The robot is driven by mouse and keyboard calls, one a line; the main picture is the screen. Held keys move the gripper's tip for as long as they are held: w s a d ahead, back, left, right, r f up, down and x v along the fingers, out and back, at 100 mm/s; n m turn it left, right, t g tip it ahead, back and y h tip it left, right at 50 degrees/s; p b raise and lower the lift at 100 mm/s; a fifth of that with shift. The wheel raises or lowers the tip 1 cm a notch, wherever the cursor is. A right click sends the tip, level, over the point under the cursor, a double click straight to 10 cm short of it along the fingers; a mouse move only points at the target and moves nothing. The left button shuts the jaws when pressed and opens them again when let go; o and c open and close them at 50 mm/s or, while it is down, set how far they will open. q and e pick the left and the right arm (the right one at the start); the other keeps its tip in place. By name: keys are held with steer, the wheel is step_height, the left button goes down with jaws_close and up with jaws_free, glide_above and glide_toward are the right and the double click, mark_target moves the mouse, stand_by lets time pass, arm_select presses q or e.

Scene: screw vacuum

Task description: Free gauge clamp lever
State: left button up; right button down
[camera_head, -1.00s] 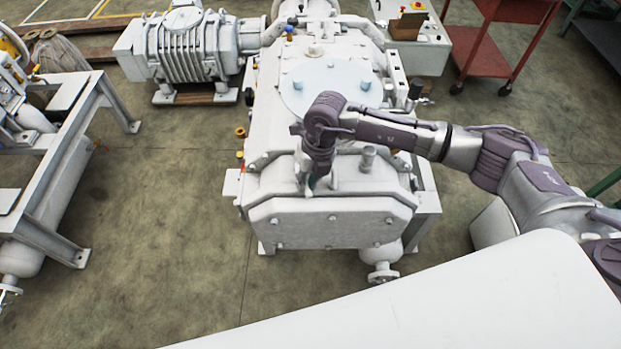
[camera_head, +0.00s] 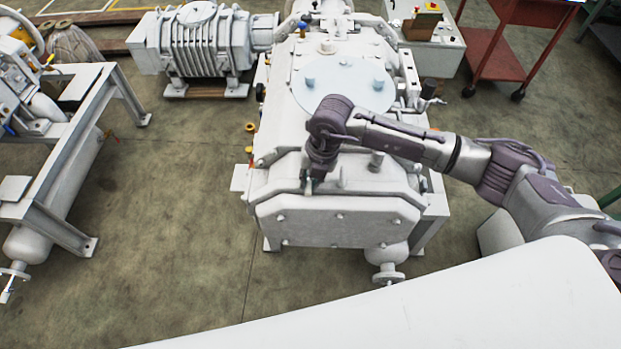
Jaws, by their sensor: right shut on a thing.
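The white screw vacuum pump (camera_head: 340,221) stands in the middle of the view, with a flat front end plate and a round light-blue cover on top. My right arm reaches in from the right over its front top edge. My right gripper (camera_head: 311,186) points down there and is shut on a small part at that edge. The fingers and the arm mostly hide this part, so I cannot make out the lever's shape. My left gripper is not in view.
A grey frame with a tank (camera_head: 60,200) stands at the left. A ribbed white blower (camera_head: 200,50) is at the back left. A red cart (camera_head: 505,55) and a white control box (camera_head: 430,50) are at the back right. The floor left of the pump is clear.

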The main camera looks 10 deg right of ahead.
steer(key=shift+w+r, duration=0.1)
steer(key=c, duration=1.1)
jaws_free()
steer(key=r, duration=0.4)
steer(key=d+r, duration=0.1)
steer(key=r, duration=0.2)
steer(key=d+r, duration=0.1)
steer(key=r, duration=0.3)
steer(key=shift+s+d+r, duration=0.15)
steer(key=shift+s+r, duration=0.2)
steer(key=shift+s, duration=0.05)
